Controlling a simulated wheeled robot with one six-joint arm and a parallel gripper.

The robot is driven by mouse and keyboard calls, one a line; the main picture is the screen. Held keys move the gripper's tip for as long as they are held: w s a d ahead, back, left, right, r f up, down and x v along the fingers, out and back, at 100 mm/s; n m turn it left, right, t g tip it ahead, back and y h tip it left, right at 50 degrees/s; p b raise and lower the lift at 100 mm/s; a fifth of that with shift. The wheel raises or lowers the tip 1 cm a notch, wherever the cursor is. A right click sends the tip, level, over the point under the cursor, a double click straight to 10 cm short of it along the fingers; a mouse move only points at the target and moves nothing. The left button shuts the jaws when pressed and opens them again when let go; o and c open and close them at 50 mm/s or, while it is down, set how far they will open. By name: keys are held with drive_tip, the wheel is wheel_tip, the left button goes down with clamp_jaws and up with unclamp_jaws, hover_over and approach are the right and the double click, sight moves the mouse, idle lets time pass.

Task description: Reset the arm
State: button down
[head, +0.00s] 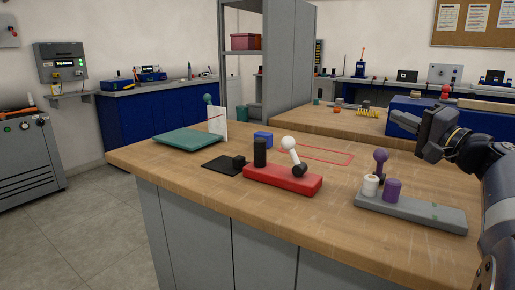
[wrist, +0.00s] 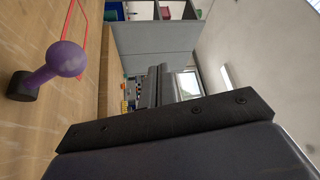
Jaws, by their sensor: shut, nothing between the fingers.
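My gripper (head: 432,130) is in the air at the right of the head view, above the wooden table and clear of the grey board (head: 428,217). It is shut and empty. My arm comes in from the right edge and bends up to it. In the wrist view, turned on its side, the dark gripper parts (wrist: 165,122) fill the lower middle. A purple ball-topped lever (wrist: 66,58) on a black base shows at the left there. The purple lever (head: 381,157) also shows in the head view, left of and below my gripper.
A white cylinder (head: 371,185) and a purple cylinder (head: 392,189) stand on the grey board. A red block (head: 275,180) carries a white-knobbed lever and a black cylinder. A teal board (head: 188,139) lies at the left.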

wheel_tip(320, 180, down, 8)
drive_tip(key=b, duration=0.2)
drive_tip(key=shift+w+r, duration=0.15)
drive_tip(key=shift+r, duration=0.1)
drive_tip(key=shift+d+b, duration=0.1)
drive_tip(key=shift+b, duration=0.25)
